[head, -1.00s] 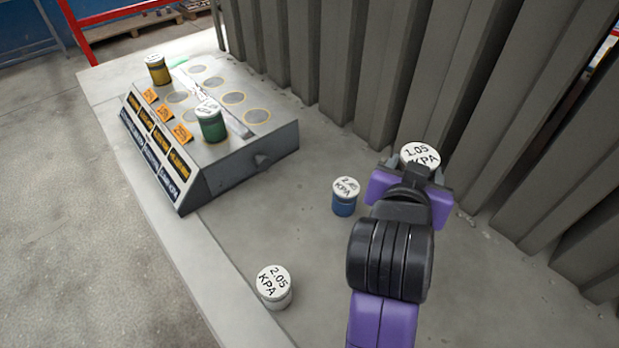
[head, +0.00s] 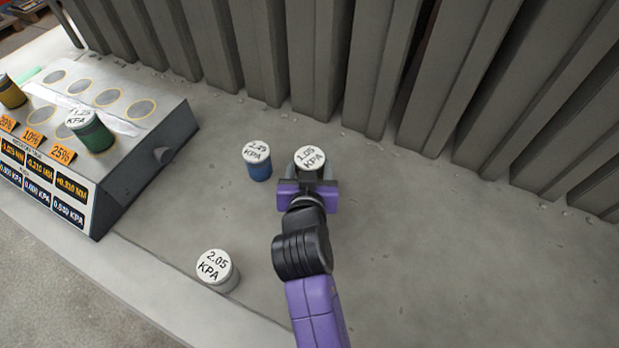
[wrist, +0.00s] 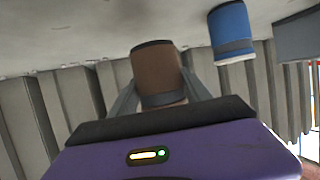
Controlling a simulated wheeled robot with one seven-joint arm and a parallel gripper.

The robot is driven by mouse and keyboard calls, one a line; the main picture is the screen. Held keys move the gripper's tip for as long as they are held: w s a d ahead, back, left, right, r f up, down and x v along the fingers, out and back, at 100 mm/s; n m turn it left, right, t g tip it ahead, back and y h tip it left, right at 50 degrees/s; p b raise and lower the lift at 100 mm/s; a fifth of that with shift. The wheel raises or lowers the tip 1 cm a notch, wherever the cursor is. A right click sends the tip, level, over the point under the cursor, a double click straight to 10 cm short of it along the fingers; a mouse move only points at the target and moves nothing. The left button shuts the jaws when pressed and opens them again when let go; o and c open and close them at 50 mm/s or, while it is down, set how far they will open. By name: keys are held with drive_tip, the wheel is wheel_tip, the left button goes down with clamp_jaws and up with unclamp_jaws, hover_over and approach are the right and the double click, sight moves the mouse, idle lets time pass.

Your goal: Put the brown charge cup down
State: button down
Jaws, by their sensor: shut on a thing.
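The brown charge cup (wrist: 157,72) is between the fingers of my gripper in the wrist view. In the head view its white lid, marked 1.05 KPA (head: 309,158), shows at the end of my arm, with most of its body hidden. My gripper (head: 308,178) is shut on it; its fingers (wrist: 160,92) flank the cup in the wrist view. The cup is upright or nearly so, close to the grey slab (head: 400,250). I cannot tell whether its base touches the slab.
A blue cup (head: 259,165) stands just left of the held cup, and shows in the wrist view (wrist: 231,35). A pale cup marked 2.05 KPA (head: 217,270) stands nearer the front edge. A console (head: 140,160) with green (head: 92,135) and yellow cups is left. A ribbed wall (head: 330,60) stands behind; the right is clear.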

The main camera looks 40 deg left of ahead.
drive_tip(key=shift+f, duration=2.2)
drive_tip(key=shift+f, duration=0.15)
drive_tip(key=shift+c, duration=2.4)
unclamp_jaws()
drive_tip(key=v, duration=1.2)
drive_tip(key=shift+d, duration=0.1)
